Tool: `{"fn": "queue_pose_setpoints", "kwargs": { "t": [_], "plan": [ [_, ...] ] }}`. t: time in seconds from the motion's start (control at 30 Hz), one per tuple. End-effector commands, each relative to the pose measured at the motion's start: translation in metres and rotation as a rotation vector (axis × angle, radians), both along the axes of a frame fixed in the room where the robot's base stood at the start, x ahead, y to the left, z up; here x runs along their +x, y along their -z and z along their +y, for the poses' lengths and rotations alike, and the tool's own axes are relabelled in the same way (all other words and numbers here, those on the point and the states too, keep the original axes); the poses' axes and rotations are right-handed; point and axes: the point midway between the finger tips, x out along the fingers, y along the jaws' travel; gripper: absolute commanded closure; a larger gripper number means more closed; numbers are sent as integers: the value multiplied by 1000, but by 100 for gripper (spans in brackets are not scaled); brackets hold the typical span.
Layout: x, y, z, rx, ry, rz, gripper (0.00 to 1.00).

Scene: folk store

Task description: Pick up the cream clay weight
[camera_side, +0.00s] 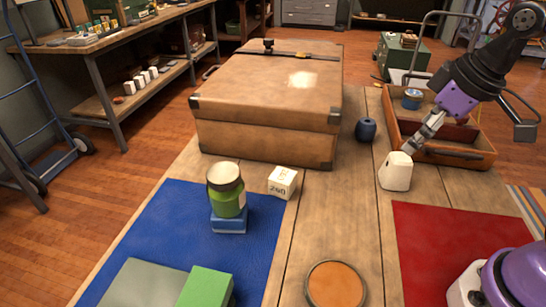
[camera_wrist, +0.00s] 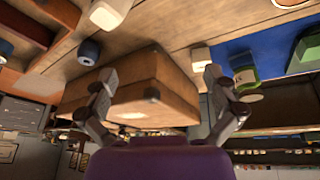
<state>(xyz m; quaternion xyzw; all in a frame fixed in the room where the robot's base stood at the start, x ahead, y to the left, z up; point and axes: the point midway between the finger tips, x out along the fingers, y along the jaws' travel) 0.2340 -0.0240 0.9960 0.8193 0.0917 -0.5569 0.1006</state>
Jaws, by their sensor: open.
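The cream clay weight (camera_side: 396,172) stands upright on the bare wooden bench, right of centre in the side view. It is a rounded, tapered block. A pale block that looks like it shows at the top edge of the wrist view (camera_wrist: 110,12), partly cut off. My gripper (camera_side: 416,146) is just above and right of the weight in the side view; whether they touch is hard to tell. In the wrist view my gripper (camera_wrist: 159,77) has its fingers wide apart with nothing held between them.
A large tan case (camera_side: 265,105) stands behind. A dark blue pot (camera_side: 366,129) and a wooden tray (camera_side: 478,160) are near the weight. A cream box marked 240 (camera_side: 283,182) and a green jar (camera_side: 226,190) stand left. A red mat (camera_side: 440,240) lies in front.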

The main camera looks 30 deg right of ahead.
Motion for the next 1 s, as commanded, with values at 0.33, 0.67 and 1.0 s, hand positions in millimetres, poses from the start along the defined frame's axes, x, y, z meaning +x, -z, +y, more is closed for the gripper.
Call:
{"fn": "queue_pose_setpoints", "kwargs": {
  "t": [0.33,0.67,1.0],
  "plan": [
    [34,47,-95,55,-505,47,0],
    [39,84,-102,71,-608,14,0],
    [50,119,-87,71,-608,15,0]
  ]
}}
